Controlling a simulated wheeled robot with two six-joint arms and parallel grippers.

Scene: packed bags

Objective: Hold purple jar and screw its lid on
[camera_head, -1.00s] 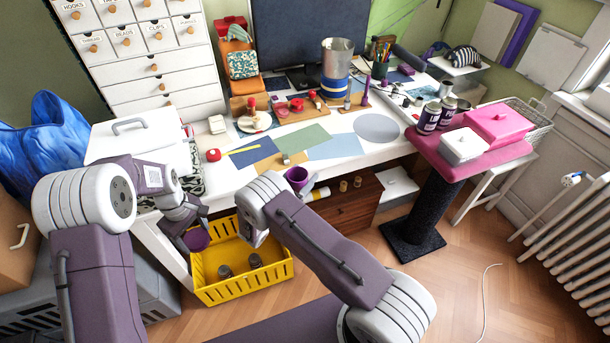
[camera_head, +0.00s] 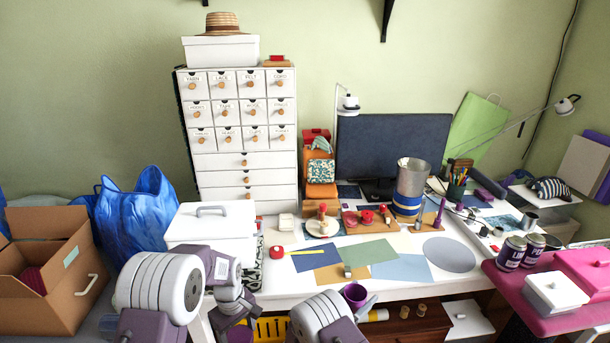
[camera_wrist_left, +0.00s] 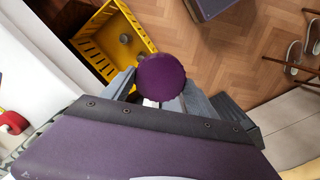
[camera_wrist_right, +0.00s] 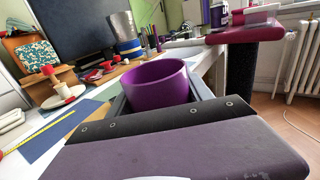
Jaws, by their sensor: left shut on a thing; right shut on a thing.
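The purple jar (camera_wrist_right: 160,85) is open at the top and empty as far as I can see. My right gripper (camera_wrist_right: 163,100) is shut around it and holds it upright, in front of the desk edge. In the head view the jar (camera_head: 354,294) shows beside the right gripper (camera_head: 360,308). A round purple piece, which looks like the lid (camera_wrist_left: 161,76), is in my left gripper (camera_wrist_left: 160,98), shut on it. Lid and jar are well apart.
The white desk (camera_head: 290,285) holds paper sheets, stampers and a metal can (camera_head: 411,175). A yellow crate (camera_wrist_left: 110,35) stands on the floor below the left gripper. A pink table (camera_head: 520,295) with cans and boxes is at right. A cardboard box (camera_head: 70,290) is at left.

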